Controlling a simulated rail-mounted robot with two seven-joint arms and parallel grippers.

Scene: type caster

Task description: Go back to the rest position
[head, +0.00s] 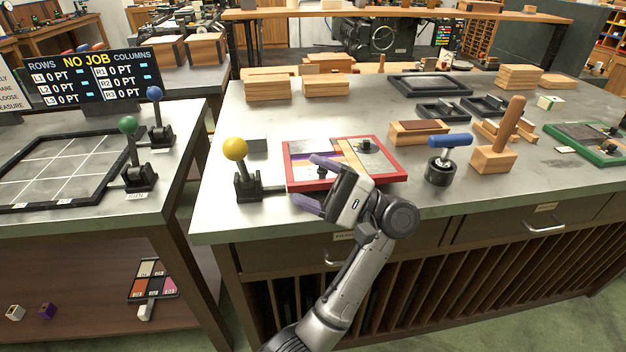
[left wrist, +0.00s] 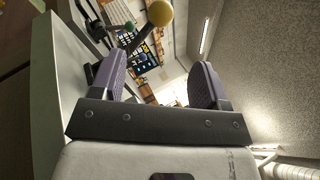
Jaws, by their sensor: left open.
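My left gripper (head: 316,183) is open and empty in the head view, with its purple finger pads spread. It is at the front edge of the metal-topped table, in front of the red-framed tray (head: 400,178) and overlapping part of it in the picture. In the left wrist view the two purple fingers (left wrist: 161,85) stand apart with nothing between them. The yellow-knobbed lever (head: 235,150) stands just left of the gripper, apart from it; its yellow ball (left wrist: 160,13) also shows beyond the fingers in the left wrist view. My right gripper is in neither view.
A blue-handled tool (head: 449,141) and a wooden block with an upright handle (head: 497,150) stand right of the red-framed tray. A green-framed tray (head: 590,145) is at far right. Left, a lower table holds a grid frame (head: 62,165), green and blue levers and a sign (head: 92,78).

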